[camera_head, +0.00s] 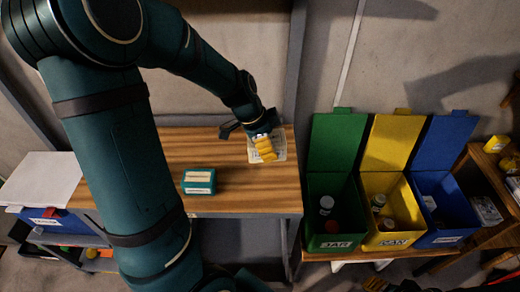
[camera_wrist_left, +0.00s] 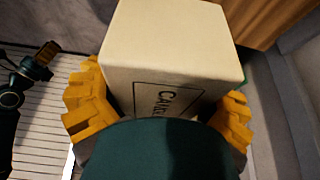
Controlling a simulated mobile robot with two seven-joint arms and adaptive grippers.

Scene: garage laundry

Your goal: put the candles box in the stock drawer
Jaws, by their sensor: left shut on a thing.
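The candles box (camera_wrist_left: 170,45) is a cream carton with a black-framed label, partly hidden, whose visible letters begin "CAN". My left gripper (camera_head: 265,148) is shut on it, with yellow fingers on both sides in the left wrist view (camera_wrist_left: 158,125). In the head view the box (camera_head: 281,145) is mostly hidden under the gripper, at the right back of the wooden worktop; I cannot tell whether it touches the wood. A blue drawer-like front (camera_head: 62,224) with a white label shows at the far left; its lettering is unreadable. My right gripper (camera_wrist_left: 45,55) seems to show at the wrist view's left edge, its opening unclear.
A teal box (camera_head: 199,181) with white labels lies on the wooden worktop (camera_head: 240,190). Green (camera_head: 335,228), yellow (camera_head: 392,225) and blue (camera_head: 442,225) open bins stand to the right, holding small items. A white panel (camera_head: 38,180) lies at the left. My arm crosses the worktop's left side.

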